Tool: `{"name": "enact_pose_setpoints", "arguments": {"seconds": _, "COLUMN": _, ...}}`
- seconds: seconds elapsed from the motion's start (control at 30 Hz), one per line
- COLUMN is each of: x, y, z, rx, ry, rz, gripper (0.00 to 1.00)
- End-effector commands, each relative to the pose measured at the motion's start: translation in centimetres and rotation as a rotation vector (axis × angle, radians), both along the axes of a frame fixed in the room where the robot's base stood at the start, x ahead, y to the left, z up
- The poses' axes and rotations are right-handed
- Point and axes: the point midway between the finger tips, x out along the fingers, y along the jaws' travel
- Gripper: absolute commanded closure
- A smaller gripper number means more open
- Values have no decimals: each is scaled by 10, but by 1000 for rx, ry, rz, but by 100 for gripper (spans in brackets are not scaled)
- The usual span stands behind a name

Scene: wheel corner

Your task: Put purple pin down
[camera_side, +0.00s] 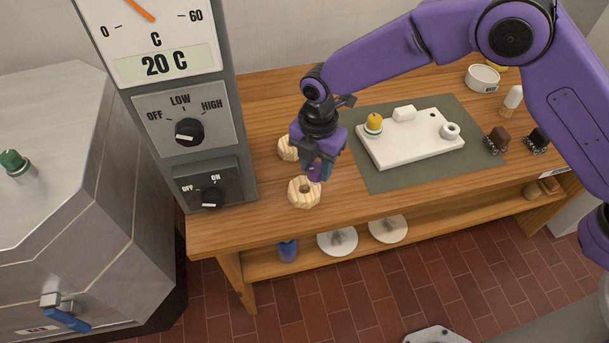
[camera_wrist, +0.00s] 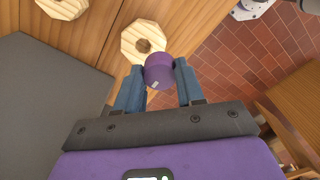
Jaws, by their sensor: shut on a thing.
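The purple pin (camera_wrist: 158,72) is between the two blue fingers of my gripper (camera_wrist: 158,84) in the wrist view. In the side view the purple pin (camera_side: 314,173) shows at the tips of my gripper (camera_side: 319,167), which is shut on it. Close to it is a pale wooden octagonal block (camera_side: 304,192) with a dark round hole; it also shows in the wrist view (camera_wrist: 143,41), just beyond the pin. The pin looks held beside or above the block's near edge; I cannot tell whether they touch. The pin's lower end is hidden.
A second wooden block (camera_side: 287,149) lies behind my gripper. A white board (camera_side: 405,150) with a yellow-topped piece (camera_side: 374,122) sits on a grey-green mat (camera_side: 385,180). The control column (camera_side: 190,120) stands close on the left. The wooden bench's front edge (camera_side: 262,222) is near.

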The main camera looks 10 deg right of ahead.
Motion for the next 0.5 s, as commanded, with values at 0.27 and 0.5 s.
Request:
{"name": "enact_pose_setpoints", "arguments": {"seconds": 0.27, "x": 17, "y": 16, "z": -27, "rx": 1, "ry": -1, "rz": 1, "gripper": 100}}
{"name": "enact_pose_setpoints", "arguments": {"seconds": 0.5, "x": 22, "y": 20, "z": -36, "rx": 1, "ry": -1, "rz": 0, "gripper": 100}}
